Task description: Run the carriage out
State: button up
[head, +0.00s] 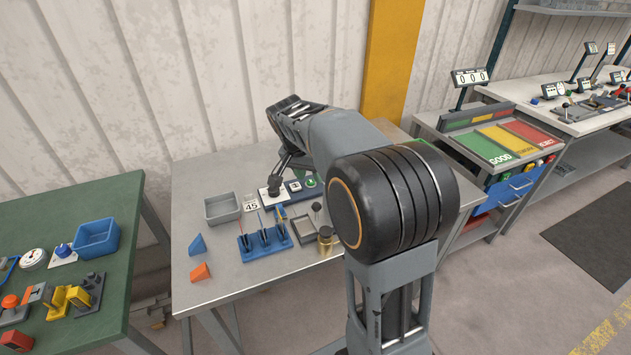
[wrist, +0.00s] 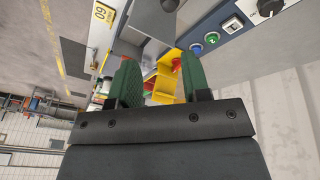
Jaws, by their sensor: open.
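My gripper (wrist: 157,66) shows in the wrist view with two green fingers spread apart and nothing held between them. A yellow bracket (wrist: 167,82) with a red part (wrist: 176,64) appears beyond and between the fingertips; I cannot tell how far off it is. A grey control panel (wrist: 222,46) at upper right carries a blue button (wrist: 196,48), a green button (wrist: 210,38), a white switch (wrist: 232,24) and a black knob (wrist: 268,8). In the head view my arm hides much of the bench's right part, and I cannot pick out the carriage there.
The grey bench (head: 215,285) holds a grey bin (head: 222,208), a "45" card (head: 251,204), a blue rack (head: 264,243), a brass cylinder (head: 325,241) and blue and orange wedges. A green bench (head: 110,205) stands left.

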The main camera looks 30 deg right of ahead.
aim_at(316, 203)
jog(key=d+f+n+p, duration=0.1)
jog(key=f+n+p, duration=0.1)
jog(key=f+n, duration=0.2)
jog(key=w+f+n+p, duration=0.1)
jog(key=f+n+p, duration=0.1)
jog(key=f, duration=0.3)
jog(key=d+f+n+y+p, duration=0.1)
jog(key=f+n+p, duration=0.1)
jog(key=f+n, duration=0.3)
jog(key=shift+w+d+f+n, duration=0.25)
jog(key=shift+w+d+n, duration=0.05)
jog(key=shift+w, duration=0.05)
grip_shut()
dwell(0.4)
